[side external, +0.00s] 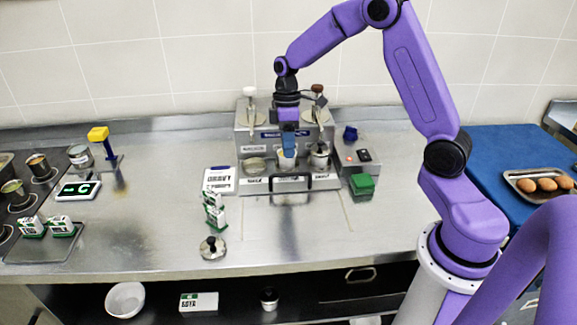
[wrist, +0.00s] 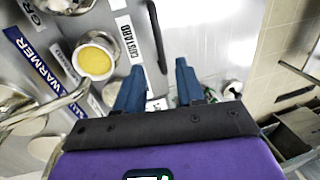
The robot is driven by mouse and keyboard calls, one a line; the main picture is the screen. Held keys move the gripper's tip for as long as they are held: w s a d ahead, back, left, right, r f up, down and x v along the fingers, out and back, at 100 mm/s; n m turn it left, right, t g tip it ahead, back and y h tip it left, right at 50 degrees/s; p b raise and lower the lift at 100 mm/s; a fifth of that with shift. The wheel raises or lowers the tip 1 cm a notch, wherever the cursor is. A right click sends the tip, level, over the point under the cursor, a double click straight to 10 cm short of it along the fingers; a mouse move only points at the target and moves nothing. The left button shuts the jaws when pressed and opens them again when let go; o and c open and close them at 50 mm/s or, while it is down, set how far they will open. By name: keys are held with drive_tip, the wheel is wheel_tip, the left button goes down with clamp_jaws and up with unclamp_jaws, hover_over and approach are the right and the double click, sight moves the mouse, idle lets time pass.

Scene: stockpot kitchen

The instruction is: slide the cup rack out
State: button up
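The cup rack (side external: 290,186) sits at the front foot of the steel warmer on the counter. It has a row of labels and a dark handle along its front. In the wrist view the dark handle (wrist: 157,38) shows beyond my fingertips, beside a CUSTARD label (wrist: 130,40). A cup with yellow contents (wrist: 94,60) stands in the rack. My gripper (side external: 288,150) points down over the middle of the rack, at a pale cup. In the wrist view my gripper (wrist: 158,82) has its blue fingers apart, with nothing seen held between them. Whether it touches the rack is unclear.
The warmer (side external: 262,132) stands behind, with upright pump handles. A carton (side external: 214,212) and a metal lid (side external: 213,248) stand front left. The counter directly before the rack is clear.

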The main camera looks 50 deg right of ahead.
drive_tip(key=f, duration=0.4)
drive_tip(key=s+a+f, duration=0.1)
drive_tip(key=f, duration=0.1)
drive_tip(key=shift+f, duration=0.15)
clamp_jaws()
